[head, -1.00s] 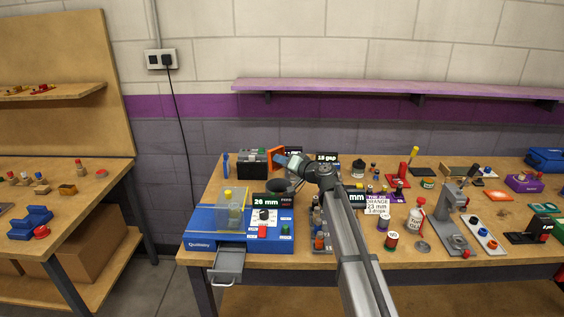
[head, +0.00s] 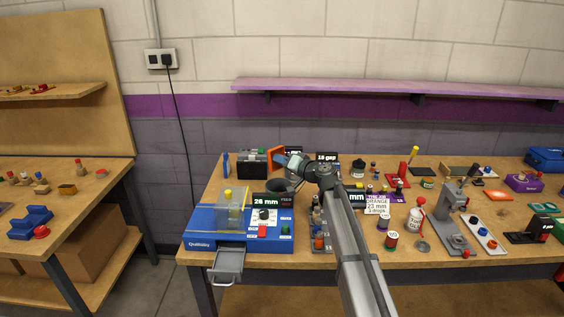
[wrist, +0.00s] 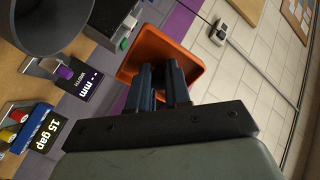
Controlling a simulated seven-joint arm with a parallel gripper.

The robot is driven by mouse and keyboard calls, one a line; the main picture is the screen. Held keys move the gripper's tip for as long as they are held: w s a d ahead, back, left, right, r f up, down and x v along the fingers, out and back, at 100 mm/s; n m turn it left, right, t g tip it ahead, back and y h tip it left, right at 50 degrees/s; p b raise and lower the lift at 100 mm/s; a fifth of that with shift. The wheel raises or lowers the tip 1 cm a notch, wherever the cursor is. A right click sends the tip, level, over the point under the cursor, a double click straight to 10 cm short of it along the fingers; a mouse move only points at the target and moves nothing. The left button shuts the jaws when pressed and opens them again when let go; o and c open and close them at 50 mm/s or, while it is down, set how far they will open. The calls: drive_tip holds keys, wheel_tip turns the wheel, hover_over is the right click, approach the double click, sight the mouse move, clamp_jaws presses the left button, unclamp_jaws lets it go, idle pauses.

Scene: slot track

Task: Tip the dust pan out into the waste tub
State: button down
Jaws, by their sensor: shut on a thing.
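The orange dust pan (head: 273,154) is held up at the back left of the bench, and its flat side looks steeply tilted. It also shows in the wrist view (wrist: 192,57), behind the fingers. My gripper (head: 280,160) is shut on it; the dark fingers (wrist: 163,82) lie against the pan in the wrist view. The dark grey waste tub (head: 279,187) stands just below and in front of the gripper. Its side also shows in the wrist view (wrist: 62,30), apart from the pan. I cannot see whether any dust is in the pan or tub.
A blue machine (head: 205,242) with a clear box and an open drawer (head: 228,264) stands in front of the tub. A black box (head: 251,163) stands behind. Bottles and a small display (head: 327,157) crowd the right side. A wall is behind the bench.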

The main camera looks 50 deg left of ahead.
drive_tip(key=shift+s+a+r+h, duration=0.15)
drive_tip(key=shift+r+h, duration=0.2)
drive_tip(key=shift+h, duration=0.05)
drive_tip(key=shift+g+h, duration=0.3)
drive_tip(key=shift+h, duration=0.4)
drive_tip(key=r, duration=0.2)
drive_tip(key=a+r, duration=0.1)
drive_tip(key=r, duration=0.2)
drive_tip(key=shift+s+a+r, duration=0.15)
drive_tip(key=shift+a+r, duration=0.15)
drive_tip(key=shift+n+h, duration=0.3)
drive_tip(key=shift+h, duration=0.6)
drive_tip(key=f, duration=0.1)
drive_tip(key=d+f, duration=0.1)
drive_tip(key=f, duration=0.2)
drive_tip(key=shift+w+d+f, duration=0.2)
drive_tip(key=shift+w+d, duration=0.15)
drive_tip(key=shift+d+f, duration=0.15)
drive_tip(key=shift+f, duration=0.1)
drive_tip(key=shift+s+h, duration=0.1)
drive_tip(key=shift+h, duration=0.4)
